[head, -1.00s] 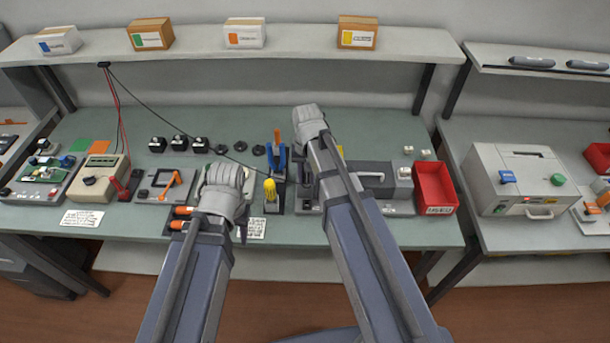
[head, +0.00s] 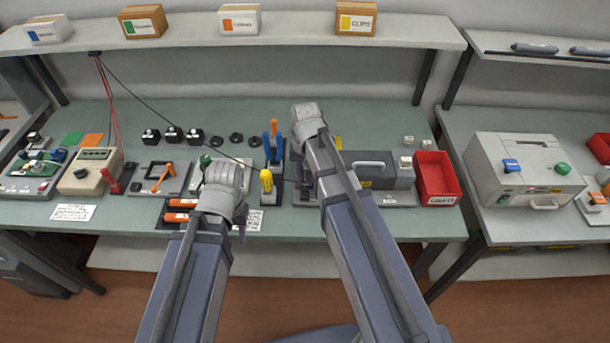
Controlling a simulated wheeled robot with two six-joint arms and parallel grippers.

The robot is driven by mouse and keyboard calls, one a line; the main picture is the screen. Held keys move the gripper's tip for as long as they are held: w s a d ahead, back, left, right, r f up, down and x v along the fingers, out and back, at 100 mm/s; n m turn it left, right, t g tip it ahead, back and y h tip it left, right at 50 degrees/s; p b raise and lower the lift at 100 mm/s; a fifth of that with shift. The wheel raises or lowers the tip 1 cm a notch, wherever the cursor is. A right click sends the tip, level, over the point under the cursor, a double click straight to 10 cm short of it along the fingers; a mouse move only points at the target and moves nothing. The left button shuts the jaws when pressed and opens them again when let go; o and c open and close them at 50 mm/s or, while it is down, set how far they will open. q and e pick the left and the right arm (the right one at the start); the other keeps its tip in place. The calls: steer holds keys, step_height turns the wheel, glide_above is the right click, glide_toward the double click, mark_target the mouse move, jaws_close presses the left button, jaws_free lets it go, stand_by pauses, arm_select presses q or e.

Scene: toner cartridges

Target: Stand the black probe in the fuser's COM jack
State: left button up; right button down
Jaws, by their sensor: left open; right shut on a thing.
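The fuser (head: 377,172) is a grey box with a handle on the bench, right of my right arm. Its left part is hidden behind that arm, and I cannot make out the COM jack. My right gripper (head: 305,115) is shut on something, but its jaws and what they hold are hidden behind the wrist.
A beige meter (head: 91,170) with red leads stands at the left. A yellow-handled tool (head: 266,180) and blue-handled tool (head: 274,145) stand between my arms. A red bin (head: 437,178) is right of the fuser. Orange cylinders (head: 180,204) lie near the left gripper.

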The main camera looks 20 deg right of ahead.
mark_target(305, 184)
steer(key=shift+f+b, duration=2.1)
steer(key=shift+f, duration=0.2)
steer(key=shift+s, duration=0.1)
steer(key=shift+f, duration=0.15)
steer(key=c, duration=0.6)
jaws_free()
steer(key=shift+r, duration=0.2)
